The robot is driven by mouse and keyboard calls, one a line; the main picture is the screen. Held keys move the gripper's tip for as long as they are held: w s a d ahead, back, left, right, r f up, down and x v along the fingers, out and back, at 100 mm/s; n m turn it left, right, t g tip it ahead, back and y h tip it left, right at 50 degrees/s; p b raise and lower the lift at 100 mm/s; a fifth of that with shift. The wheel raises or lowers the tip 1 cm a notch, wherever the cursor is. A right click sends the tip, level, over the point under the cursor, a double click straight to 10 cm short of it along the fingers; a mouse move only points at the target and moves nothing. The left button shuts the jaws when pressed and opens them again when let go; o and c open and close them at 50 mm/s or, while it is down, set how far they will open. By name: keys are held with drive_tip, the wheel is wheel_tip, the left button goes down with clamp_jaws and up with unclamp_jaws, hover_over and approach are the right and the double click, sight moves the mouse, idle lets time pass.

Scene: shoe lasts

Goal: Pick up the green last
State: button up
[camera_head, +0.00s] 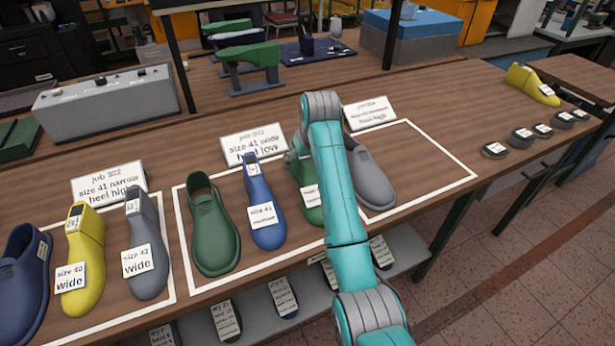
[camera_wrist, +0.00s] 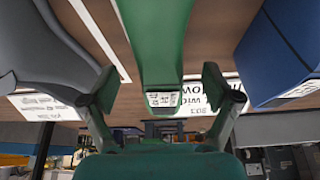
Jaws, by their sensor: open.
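A green last (camera_head: 309,197) with a white label stands in the middle white-outlined area of the bench, partly hidden behind my teal arm. In the wrist view the green last (camera_wrist: 158,40) runs down the middle between my fingers, with a small label at its end. My gripper (camera_wrist: 160,88) is open, with one finger on each side of the last and a visible gap on both sides. In the head view my gripper (camera_head: 296,152) is mostly hidden by my arm, at the last's far end.
A blue last (camera_head: 261,210) and a green shoe (camera_head: 213,235) stand left of it; a grey shoe (camera_head: 371,175) stands close on the right. Job cards (camera_head: 253,143) stand behind. Yellow and grey lasts are farther left.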

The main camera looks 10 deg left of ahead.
drive_tip(key=shift+x, duration=1.7)
drive_tip(key=shift+a, duration=0.1)
clamp_jaws()
